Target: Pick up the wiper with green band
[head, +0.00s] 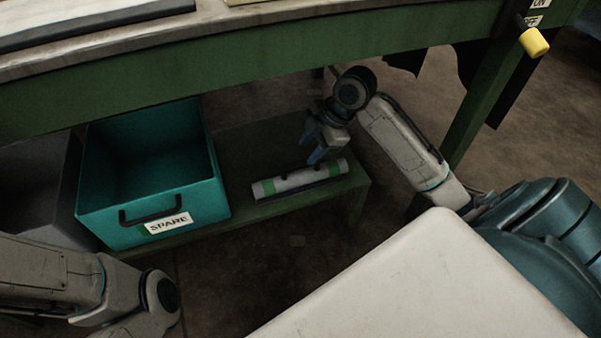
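The wiper with green band (300,180) looks like a pale roll with a green band near each end. It lies on the right part of the low green shelf under the workbench, with a dark strip along its lower front side. My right gripper (318,153) points down just above and behind the roll's middle. Its fingers are small and dark here, so I cannot tell how far apart they are or whether they touch the roll. My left arm shows at the lower left, but its gripper is out of view.
A teal bin (100,197) labelled SPARE stands on the shelf left of the roll, with a grey bin (35,180) beyond it. The green workbench edge (250,68) overhangs the shelf. A green table leg (485,105) stands to the right.

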